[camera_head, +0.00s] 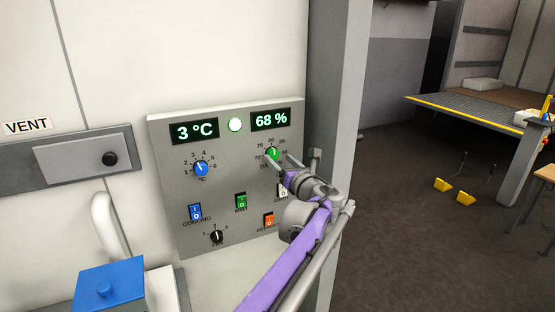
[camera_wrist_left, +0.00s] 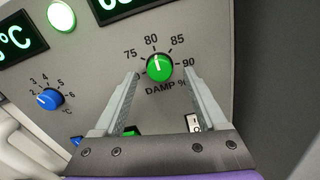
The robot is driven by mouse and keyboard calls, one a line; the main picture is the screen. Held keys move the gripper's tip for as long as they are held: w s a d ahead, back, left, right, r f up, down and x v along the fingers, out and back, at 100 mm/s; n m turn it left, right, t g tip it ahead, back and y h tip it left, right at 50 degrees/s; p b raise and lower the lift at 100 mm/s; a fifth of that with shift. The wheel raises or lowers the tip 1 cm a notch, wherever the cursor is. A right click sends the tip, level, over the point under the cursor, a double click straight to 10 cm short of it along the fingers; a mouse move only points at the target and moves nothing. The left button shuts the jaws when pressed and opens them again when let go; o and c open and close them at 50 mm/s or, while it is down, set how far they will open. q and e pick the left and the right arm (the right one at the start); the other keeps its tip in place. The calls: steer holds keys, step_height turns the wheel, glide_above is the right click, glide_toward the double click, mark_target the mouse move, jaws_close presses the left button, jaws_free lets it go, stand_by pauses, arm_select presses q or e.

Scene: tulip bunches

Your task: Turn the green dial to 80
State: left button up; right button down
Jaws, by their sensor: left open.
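The green dial (camera_head: 273,153) is at the upper right of the grey control panel (camera_head: 225,222), under the display (camera_head: 270,120) reading 68 %. In the left wrist view the green dial (camera_wrist_left: 159,68) is marked DAMP %, and its white pointer line points up, close to the 80 mark (camera_wrist_left: 151,40). My left gripper (camera_head: 281,161) is at the dial, its arm coming from below. In its wrist view the open fingers (camera_wrist_left: 160,75) stand on either side of the dial, with gaps visible; contact does not show. The left finger partly covers the 70 mark. My right gripper is not in view.
A blue °C dial (camera_head: 201,168), blue (camera_head: 195,212), green (camera_head: 241,201) and orange (camera_head: 269,219) switches and a small black knob (camera_head: 217,237) share the panel. A blue box (camera_head: 110,284) is lower left. A grey post (camera_head: 338,110) stands just right of the panel.

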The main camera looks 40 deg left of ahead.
arm_select(q)
steer(key=v, duration=0.8)
steer(key=shift+s+d+b, duration=0.2)
steer(key=shift+b, duration=0.15)
steer(key=s+d+f+n+g+h+p, duration=0.1)
steer(key=s+d+f+n+h, duration=0.15)
steer(key=s+f+n, duration=0.4)
steer(key=s+d+f+n+g+h, duration=0.1)
steer(key=s+d+f+n+h, duration=0.1)
steer(key=s+f+n+h, duration=0.4)
steer(key=s+d+f+n+h+p, duration=0.1)
steer(key=s+d+f+n+h, duration=0.6)
steer(key=s+d+f+n, duration=0.6)
step_height(320, 180, down, 4)
steer(key=shift+s+d+r+g, duration=0.1)
steer(key=shift+s+d+g, duration=0.3)
steer(key=shift+s+d, duration=0.6)
steer(key=shift+w+d+h, duration=0.2)
steer(key=shift+h, duration=0.05)
